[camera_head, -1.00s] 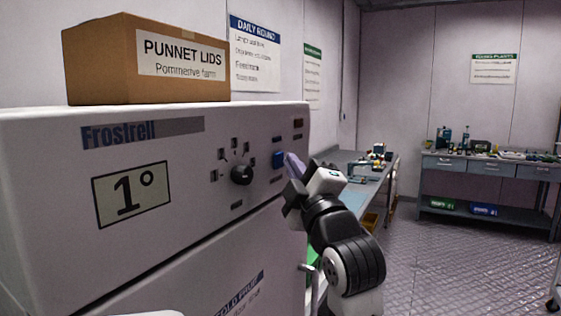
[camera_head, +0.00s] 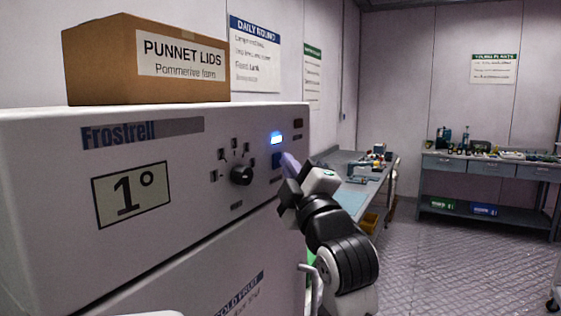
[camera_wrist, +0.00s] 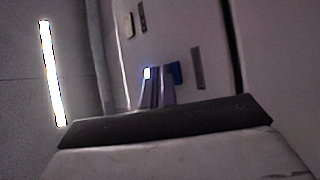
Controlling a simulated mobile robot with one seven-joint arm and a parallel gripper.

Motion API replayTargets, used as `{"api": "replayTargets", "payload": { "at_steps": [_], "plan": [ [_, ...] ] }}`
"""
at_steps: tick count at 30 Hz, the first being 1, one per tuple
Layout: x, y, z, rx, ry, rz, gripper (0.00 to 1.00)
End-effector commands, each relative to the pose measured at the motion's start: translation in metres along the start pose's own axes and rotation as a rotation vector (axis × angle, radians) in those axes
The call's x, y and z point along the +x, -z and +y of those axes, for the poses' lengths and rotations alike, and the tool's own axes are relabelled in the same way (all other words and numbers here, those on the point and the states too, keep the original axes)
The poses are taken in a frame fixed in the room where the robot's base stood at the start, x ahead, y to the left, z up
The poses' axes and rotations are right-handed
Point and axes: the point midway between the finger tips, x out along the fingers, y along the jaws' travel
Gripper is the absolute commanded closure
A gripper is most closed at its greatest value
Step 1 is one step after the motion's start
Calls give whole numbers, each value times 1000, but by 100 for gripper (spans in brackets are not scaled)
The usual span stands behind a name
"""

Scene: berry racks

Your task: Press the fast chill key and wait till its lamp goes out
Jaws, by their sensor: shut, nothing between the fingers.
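The white Frostrell chiller (camera_head: 60,220) fills the left of the head view, its display (camera_head: 131,194) reading 1°. On its control panel, a small blue-white lamp (camera_head: 276,138) glows above the blue key (camera_head: 278,159). The lit lamp (camera_wrist: 147,73) and the blue key (camera_wrist: 175,72) also show in the wrist view. My gripper (camera_head: 290,164) is shut and empty, its pale violet fingertips at the right edge of the key. The fingers (camera_wrist: 157,92) also show in the wrist view, partly in front of the panel. I cannot tell whether they touch the key.
A black knob (camera_head: 242,174) sits left of the key, and a dark red square (camera_head: 298,123) is above right. A box of punnet lids (camera_head: 100,60) stands on top of the chiller. Benches (camera_head: 490,165) with tools stand beyond; the floor (camera_head: 440,260) between is open.

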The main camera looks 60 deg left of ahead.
Motion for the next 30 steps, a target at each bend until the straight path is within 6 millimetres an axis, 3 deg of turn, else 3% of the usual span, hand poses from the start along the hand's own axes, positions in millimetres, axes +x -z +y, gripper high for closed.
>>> {"api": "replayTargets", "payload": {
  "at_steps": [30],
  "plan": [
    [-12, -8, 8, 0, 0, 1, 100]
  ]
}}
